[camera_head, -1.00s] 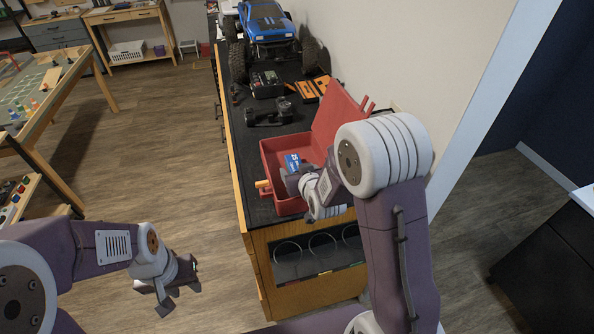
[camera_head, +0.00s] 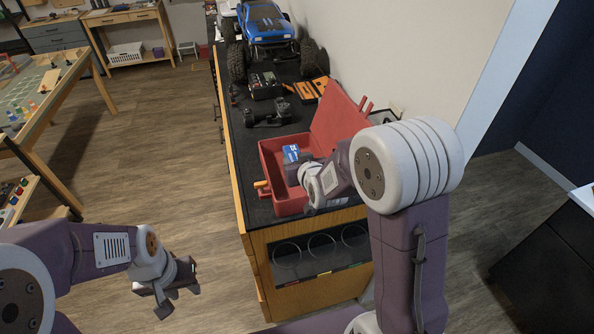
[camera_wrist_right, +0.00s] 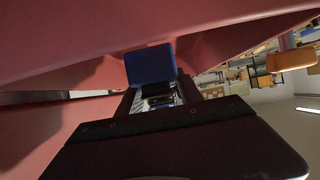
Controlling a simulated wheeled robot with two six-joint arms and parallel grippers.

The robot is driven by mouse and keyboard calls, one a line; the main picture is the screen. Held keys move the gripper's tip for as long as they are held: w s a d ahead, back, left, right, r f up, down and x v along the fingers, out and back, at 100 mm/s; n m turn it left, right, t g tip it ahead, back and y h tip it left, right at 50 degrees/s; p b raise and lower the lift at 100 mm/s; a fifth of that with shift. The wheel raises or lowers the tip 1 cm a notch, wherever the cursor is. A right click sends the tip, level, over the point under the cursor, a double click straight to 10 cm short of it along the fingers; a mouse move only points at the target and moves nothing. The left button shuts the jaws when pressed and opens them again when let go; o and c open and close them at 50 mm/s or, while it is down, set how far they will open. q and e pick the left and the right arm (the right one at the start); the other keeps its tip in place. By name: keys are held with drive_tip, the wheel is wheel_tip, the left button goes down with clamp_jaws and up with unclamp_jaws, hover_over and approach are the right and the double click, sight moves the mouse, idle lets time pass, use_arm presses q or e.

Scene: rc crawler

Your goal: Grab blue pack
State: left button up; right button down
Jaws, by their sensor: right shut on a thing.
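The blue pack (camera_head: 291,153) shows in the head view inside the open red box, just beyond my right gripper. In the right wrist view the blue pack (camera_wrist_right: 150,64) stands between the fingertips. My right gripper (camera_head: 298,166) reaches into the box and is shut on the pack; its fingers are mostly hidden by my wrist in the head view. My left gripper (camera_head: 178,288) hangs over the floor at the lower left, away from the bench; its jaw gap is not clear from this angle.
The red box (camera_head: 270,165) has its lid (camera_head: 340,122) raised at the right. An orange-tipped item (camera_head: 262,185) sticks out at its left wall. A blue crawler truck (camera_head: 265,25), orange pieces (camera_head: 307,88) and dark parts (camera_head: 265,112) lie further back on the black bench top.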

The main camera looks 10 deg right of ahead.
drive_tip(key=shift+s+a+r+b, duration=0.45)
drive_tip(key=shift+s+r, duration=0.75)
drive_tip(key=shift+s, duration=0.7)
drive_tip(key=shift+s+a+r+b, duration=0.3)
drive_tip(key=shift+s+a+r, duration=0.2)
drive_tip(key=shift+s+r, duration=1.05)
drive_tip(key=shift+s+a+r+b, duration=0.45)
drive_tip(key=shift+s+r, duration=0.35)
drive_tip(key=shift+s, duration=1.45)
